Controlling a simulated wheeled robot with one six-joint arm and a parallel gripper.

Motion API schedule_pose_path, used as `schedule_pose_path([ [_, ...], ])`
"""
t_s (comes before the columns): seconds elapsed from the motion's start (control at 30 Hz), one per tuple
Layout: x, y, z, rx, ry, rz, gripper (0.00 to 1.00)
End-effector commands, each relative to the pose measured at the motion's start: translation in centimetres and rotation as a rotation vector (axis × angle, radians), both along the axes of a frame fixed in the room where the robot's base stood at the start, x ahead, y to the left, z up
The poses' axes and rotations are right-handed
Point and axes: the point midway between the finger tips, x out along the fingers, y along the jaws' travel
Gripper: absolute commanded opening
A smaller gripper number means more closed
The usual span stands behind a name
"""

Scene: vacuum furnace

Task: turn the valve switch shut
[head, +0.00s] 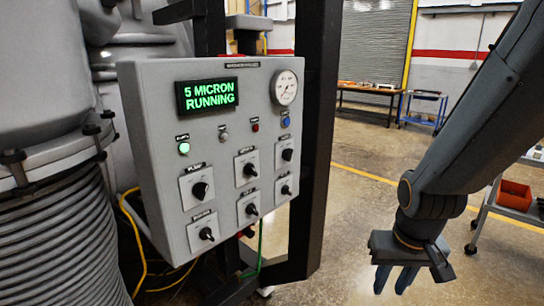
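The grey control panel (228,135) stands at left centre, tilted in view. It carries several black rotary switches on pale square plates. These include a switch at the upper left (201,190), one at the upper middle (249,169), one at the lower left (206,234) and one at the lower middle (251,209). Smaller switches sit at the right (287,154) and below it (285,190). The labels are too small to tell surely which is the valve switch. My gripper (392,282) hangs fingers-down at lower right, apart from the panel. Its blue fingers show a gap and hold nothing.
The panel's display (208,95) reads "5 MICRON RUNNING", and a round gauge (285,88) sits beside it. A green lamp (183,148) is lit. A dark post (309,140) stands right behind the panel. A cart with a red bin (514,194) is at right. Floor between post and arm is clear.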

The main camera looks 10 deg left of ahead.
Motion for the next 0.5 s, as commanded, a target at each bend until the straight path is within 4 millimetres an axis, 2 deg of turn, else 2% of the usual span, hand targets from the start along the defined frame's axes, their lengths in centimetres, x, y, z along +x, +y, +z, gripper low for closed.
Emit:
schedule_pose_path([
  [0.13, 7.4, -1.1, 0.8, -0.019, -0.212, 0.001, 0.27],
  [0.27, 15.6, -0.5, 2.9, 0.029, -0.471, 0.035, 0.27],
  [0.3, 17.9, 0.1, 3.8, 0.062, -0.548, 0.052, 0.27],
  [0.4, 22.5, 2.5, 6.2, 0.178, -0.721, 0.106, 0.27],
  [0.5, 25.5, 5.6, 8.7, 0.339, -0.860, 0.175, 0.27],
])
